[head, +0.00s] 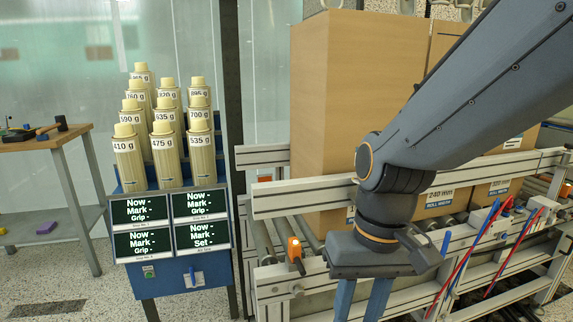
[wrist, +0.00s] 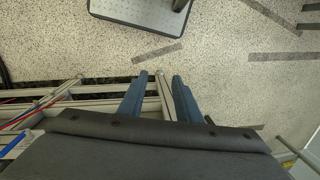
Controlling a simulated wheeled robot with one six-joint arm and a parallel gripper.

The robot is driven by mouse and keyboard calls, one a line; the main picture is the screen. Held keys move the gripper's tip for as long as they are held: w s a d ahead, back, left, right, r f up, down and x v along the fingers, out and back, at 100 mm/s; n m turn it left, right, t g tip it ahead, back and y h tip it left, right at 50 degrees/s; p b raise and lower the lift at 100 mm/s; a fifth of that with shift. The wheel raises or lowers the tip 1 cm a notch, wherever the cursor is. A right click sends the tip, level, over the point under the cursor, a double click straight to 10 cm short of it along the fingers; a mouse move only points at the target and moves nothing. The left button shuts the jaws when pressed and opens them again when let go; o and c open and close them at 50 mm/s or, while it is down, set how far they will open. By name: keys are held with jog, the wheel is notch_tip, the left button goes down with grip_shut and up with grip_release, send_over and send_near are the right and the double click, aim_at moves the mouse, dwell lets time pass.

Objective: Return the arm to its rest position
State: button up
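My arm (head: 480,90) reaches in from the upper right of the head view and bends downward at its wrist. My gripper (head: 361,303) points down in front of the conveyor's near rail, with its two blue fingers apart. The fingertips are cut off by the bottom edge of the head view. In the wrist view my gripper (wrist: 160,77) shows both fingers spread, with nothing held between them. A pale frame bar and speckled floor show beyond and between the fingers.
A roller conveyor (head: 310,195) with pale rails carries tall cardboard boxes (head: 333,110) close behind my gripper. Red and blue cables (head: 470,255) hang at right. A blue stand (head: 185,275) holds several labelled weights (head: 160,135) and screens. A wooden table (head: 45,140) stands far left. Floor at left is mostly clear.

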jog(key=d+r+m+h+p, duration=0.1)
jog(key=d+r+p, duration=0.7)
jog(key=p, duration=0.8)
jog(key=shift+s+d+r+t, duration=0.15)
jog(key=shift+d+r+t, duration=0.1)
jog(key=shift+r+t, duration=0.25)
